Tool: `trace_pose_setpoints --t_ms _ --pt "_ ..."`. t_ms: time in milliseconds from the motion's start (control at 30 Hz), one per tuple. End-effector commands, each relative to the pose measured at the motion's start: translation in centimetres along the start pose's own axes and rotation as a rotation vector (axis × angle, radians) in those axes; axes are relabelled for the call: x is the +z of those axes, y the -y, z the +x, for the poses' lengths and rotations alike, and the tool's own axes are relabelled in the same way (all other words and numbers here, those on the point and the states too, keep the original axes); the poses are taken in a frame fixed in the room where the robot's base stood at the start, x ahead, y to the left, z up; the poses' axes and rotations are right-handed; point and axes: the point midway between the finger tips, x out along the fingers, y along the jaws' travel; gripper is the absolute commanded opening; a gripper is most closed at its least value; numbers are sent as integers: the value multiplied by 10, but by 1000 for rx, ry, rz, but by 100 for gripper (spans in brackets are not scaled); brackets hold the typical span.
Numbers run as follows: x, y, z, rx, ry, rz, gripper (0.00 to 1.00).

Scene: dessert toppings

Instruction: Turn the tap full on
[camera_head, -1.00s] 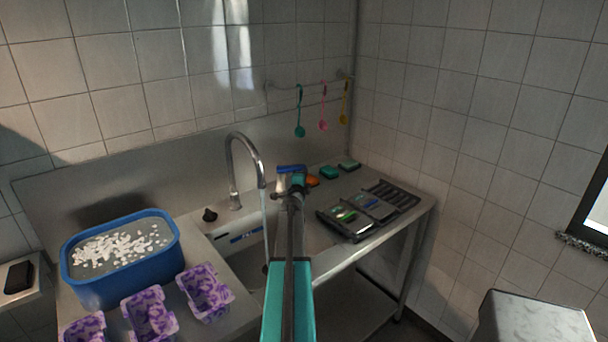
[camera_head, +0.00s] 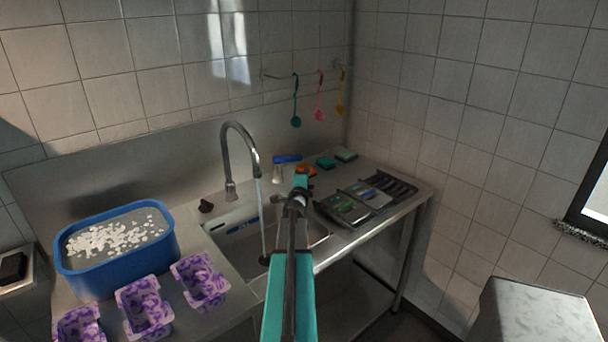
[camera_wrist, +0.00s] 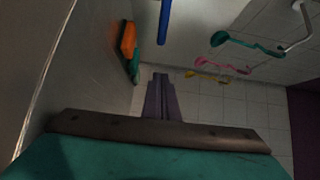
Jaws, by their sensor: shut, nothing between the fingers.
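The tap is a curved metal spout (camera_head: 238,135) behind the sink (camera_head: 240,222), with a stream of water (camera_head: 262,215) falling from its mouth. A small dark knob (camera_head: 205,206) stands on the counter left of the spout's base; I cannot tell if it is the tap's handle. My arm reaches over the sink's right part, right of the stream and apart from the spout. My gripper (camera_wrist: 162,97) is shut and empty in the wrist view, where the tap does not show. In the head view my arm hides the fingers.
A blue tub (camera_head: 118,268) of white pieces and several purple containers (camera_head: 200,283) stand left. Ladles (camera_head: 296,121) hang behind.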

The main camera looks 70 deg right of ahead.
Motion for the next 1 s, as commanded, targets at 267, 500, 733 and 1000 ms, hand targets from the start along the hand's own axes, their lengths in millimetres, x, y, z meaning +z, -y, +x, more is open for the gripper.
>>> trace_pose_setpoints --t_ms 267,500,733,1000 --pt "-8 0 -23 0 1 0 0" --pt "-10 0 -29 0 3 0 0" --pt "-10 0 -29 0 3 0 0" --pt "-10 0 -29 0 3 0 0"
